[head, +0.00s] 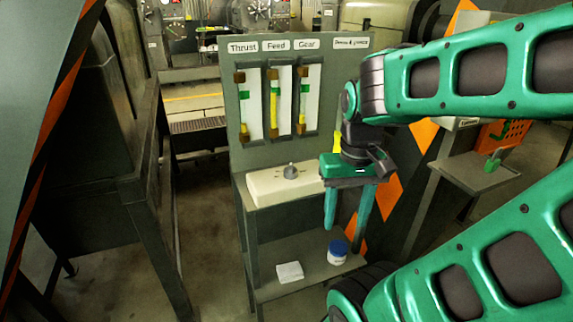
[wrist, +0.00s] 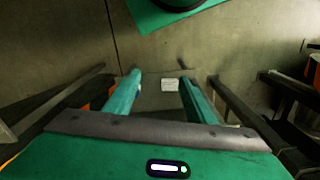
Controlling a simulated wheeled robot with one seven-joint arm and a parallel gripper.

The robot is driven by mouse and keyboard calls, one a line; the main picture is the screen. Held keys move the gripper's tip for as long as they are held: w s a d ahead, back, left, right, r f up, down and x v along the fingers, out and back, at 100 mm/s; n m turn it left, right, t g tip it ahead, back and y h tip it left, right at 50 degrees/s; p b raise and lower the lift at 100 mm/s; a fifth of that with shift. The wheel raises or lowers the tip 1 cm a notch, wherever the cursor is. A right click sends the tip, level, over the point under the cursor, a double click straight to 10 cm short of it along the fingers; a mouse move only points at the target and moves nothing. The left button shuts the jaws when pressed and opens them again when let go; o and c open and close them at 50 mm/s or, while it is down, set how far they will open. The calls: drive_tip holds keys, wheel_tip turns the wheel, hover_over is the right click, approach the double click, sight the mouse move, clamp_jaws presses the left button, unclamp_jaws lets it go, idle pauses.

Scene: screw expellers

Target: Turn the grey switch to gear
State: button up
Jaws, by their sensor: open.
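The grey switch (head: 290,171) is a small knob on top of a cream box (head: 262,188). The box stands on a shelf below a grey-green panel with gauges labelled Thrust, Feed and Gear (head: 306,44). Marks around the knob are too small to read. My gripper (head: 345,222) is open and empty, its two green fingers pointing down. It is to the right of the switch and in front of the box's right end, apart from the switch. In the wrist view my gripper's fingers (wrist: 158,92) are spread apart; the switch is not seen there.
A lower shelf (head: 310,268) holds a white cloth-like square (head: 290,271) and a blue-lidded jar (head: 337,252). The white square also shows between the fingers in the wrist view (wrist: 170,85). A dark metal frame stands left. A side table (head: 475,175) with an orange basket (head: 503,134) is right.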

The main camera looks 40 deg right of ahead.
sight(290, 166)
drive_tip(key=w+d+r+n, duration=0.1)
drive_tip(key=w+r+n, duration=0.4)
drive_tip(key=w, duration=0.5)
drive_tip(key=w+r+n, duration=0.2)
drive_tip(key=w+r, duration=0.6)
drive_tip(key=w, duration=0.2)
drive_tip(key=f, duration=1)
drive_tip(key=shift+w+f, duration=0.25)
drive_tip(key=shift+f, duration=0.15)
drive_tip(key=c, duration=1.1)
